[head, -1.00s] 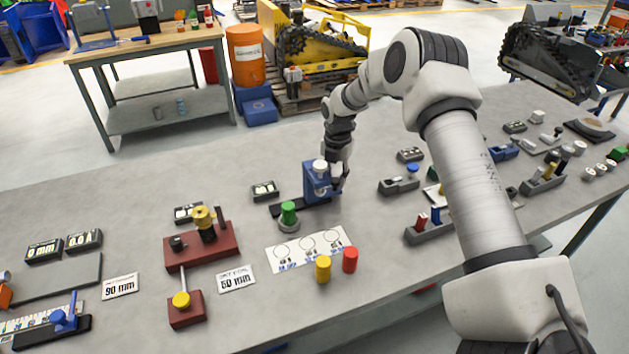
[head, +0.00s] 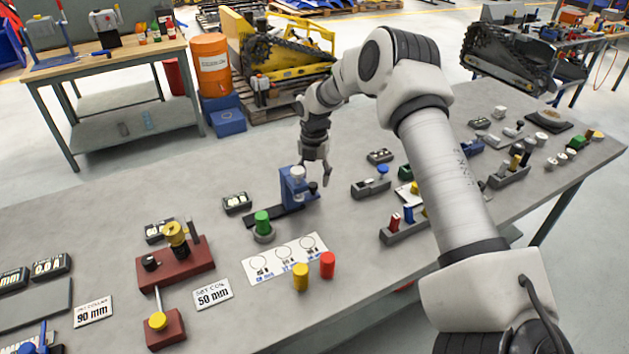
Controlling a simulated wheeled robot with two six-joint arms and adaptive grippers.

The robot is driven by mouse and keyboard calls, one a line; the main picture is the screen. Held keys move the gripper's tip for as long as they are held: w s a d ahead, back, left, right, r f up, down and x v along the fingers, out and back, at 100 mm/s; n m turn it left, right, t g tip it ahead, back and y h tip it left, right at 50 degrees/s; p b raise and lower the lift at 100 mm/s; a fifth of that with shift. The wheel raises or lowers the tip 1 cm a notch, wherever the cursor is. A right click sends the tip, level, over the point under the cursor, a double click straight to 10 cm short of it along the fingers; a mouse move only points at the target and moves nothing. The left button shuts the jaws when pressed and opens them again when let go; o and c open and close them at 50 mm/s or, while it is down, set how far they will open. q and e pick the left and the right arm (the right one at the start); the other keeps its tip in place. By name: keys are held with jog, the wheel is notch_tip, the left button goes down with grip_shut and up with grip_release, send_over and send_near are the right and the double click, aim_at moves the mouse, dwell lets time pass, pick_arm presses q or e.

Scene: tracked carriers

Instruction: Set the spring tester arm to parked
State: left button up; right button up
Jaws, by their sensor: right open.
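The blue upright device (head: 291,188), which looks like the spring tester, stands on a black base strip near the middle of the bench in the head view. It has a white top and a small black knob on its right side. I cannot tell its arm's exact setting. My right gripper (head: 318,178) is open and empty just right of and behind the device, with its fingers pointing down close to the knob. I cannot tell whether they touch. A green cylinder (head: 263,221) stands on a grey ring at the front end of the strip. My left gripper is out of view.
A card with three circles (head: 286,259) lies in front, with yellow (head: 300,277) and red (head: 327,264) cylinders by it. A dark red fixture (head: 176,264) stands left. A grey block with a blue knob (head: 371,188) stands right of the gripper.

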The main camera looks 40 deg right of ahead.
notch_tip(320, 180, up, 10)
jog(key=shift+d, duration=0.15)
jog(key=shift+f, duration=0.1)
dwell(0.4)
